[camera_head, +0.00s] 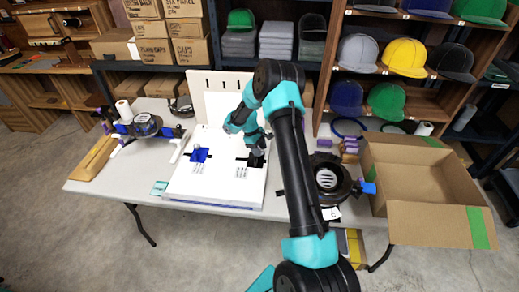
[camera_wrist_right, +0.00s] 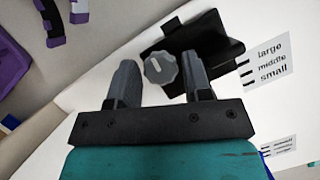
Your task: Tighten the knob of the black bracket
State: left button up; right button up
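The black bracket (camera_head: 256,160) sits on the white board (camera_head: 222,186) in the head view, partly covered by my right gripper (camera_head: 255,146). In the right wrist view, the black bracket (camera_wrist_right: 212,48) carries a grey fluted knob (camera_wrist_right: 161,70). The two fingers of my right gripper (camera_wrist_right: 161,76) stand open on either side of the knob. A narrow gap shows beside each finger, so I see no firm grip; the depth of the fingertips along the knob is hard to tell. A label reading large, middle, small (camera_wrist_right: 268,60) lies beside the bracket. My left gripper is not in view.
A blue bracket (camera_head: 199,154) sits left of the black one on the board. A black round device (camera_head: 328,178) and an open cardboard box (camera_head: 430,200) are at the right. Another round device (camera_head: 146,125) stands on the table's left. Shelves of caps stand behind.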

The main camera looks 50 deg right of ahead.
jog(key=c, duration=0.6)
jog(key=shift+m, duration=0.3)
jog(key=m+y, duration=0.1)
jog(key=m, duration=0.2)
jog(key=shift+d+y, duration=0.1)
jog(key=shift+y, duration=0.2)
jog(key=m+y, duration=0.1)
jog(key=m, duration=0.3)
jog(key=shift+d+m+y, duration=0.1)
jog(key=shift+m+y, duration=0.3)
jog(key=m, duration=0.2)
jog(key=m+t+y, duration=0.1)
jog(key=m, duration=0.1)
jog(key=shift+r+m+t, duration=0.1)
jog(key=shift+m+t, duration=0.2)
jog(key=m+t, duration=0.1)
jog(key=m, duration=0.2)
jog(key=shift+s+y, duration=0.1)
jog(key=shift+y, duration=0.3)
jog(key=shift+m, duration=0.4)
